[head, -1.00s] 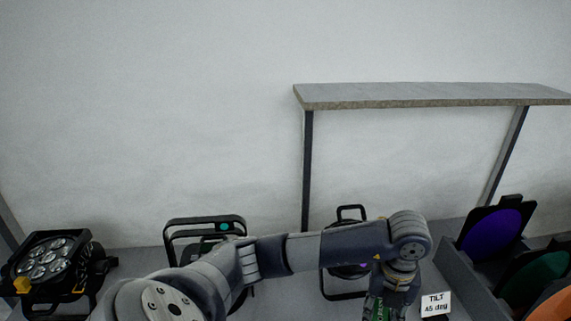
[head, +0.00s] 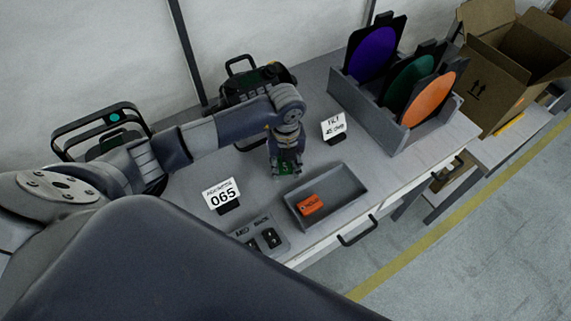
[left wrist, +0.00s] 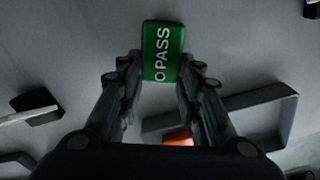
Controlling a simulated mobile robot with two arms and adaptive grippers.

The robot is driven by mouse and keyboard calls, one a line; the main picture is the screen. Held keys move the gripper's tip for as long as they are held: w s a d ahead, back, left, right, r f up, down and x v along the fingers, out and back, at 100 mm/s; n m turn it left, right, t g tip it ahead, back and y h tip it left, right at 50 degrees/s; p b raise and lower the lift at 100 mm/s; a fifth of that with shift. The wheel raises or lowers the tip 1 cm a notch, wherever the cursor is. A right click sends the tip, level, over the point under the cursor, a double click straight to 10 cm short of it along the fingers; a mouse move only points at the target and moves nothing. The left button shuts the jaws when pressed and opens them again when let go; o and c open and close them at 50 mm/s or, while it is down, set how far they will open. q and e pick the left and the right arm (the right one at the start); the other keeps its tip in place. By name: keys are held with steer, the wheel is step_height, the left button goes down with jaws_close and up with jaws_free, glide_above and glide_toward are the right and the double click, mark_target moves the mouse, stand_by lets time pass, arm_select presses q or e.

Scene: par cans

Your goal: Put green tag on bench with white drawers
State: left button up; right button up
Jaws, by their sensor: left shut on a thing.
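The green tag (left wrist: 162,52) with white lettering "PASS" is between the fingertips of my left gripper (left wrist: 160,75) in the left wrist view. In the head view, my left gripper (head: 287,168) is shut on the green tag, which shows only as a small green patch. It hangs over the grey bench top, behind the small grey tray. The bench with white drawers (head: 307,254) fills the middle of the head view, with a dark handle on its front. My right gripper is not in view.
The grey tray (head: 358,196) holds an orange tag (head: 311,205). Cards reading "065" (head: 221,194) and "TILT" (head: 333,126), a switch panel (head: 262,237), lamps at the back and a rack of coloured filters (head: 372,122) stand on the bench. Cardboard boxes (head: 508,65) stand at right.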

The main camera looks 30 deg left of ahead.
mark_target(286, 169)
arm_select(q)
steer(key=shift+f, duration=0.35)
steer(key=o, duration=0.9)
steer(key=shift+r, duration=0.1)
steer(key=shift+r, duration=0.25)
step_height(286, 169, up, 12)
steer(key=b, duration=0.2)
steer(key=shift+f, duration=0.15)
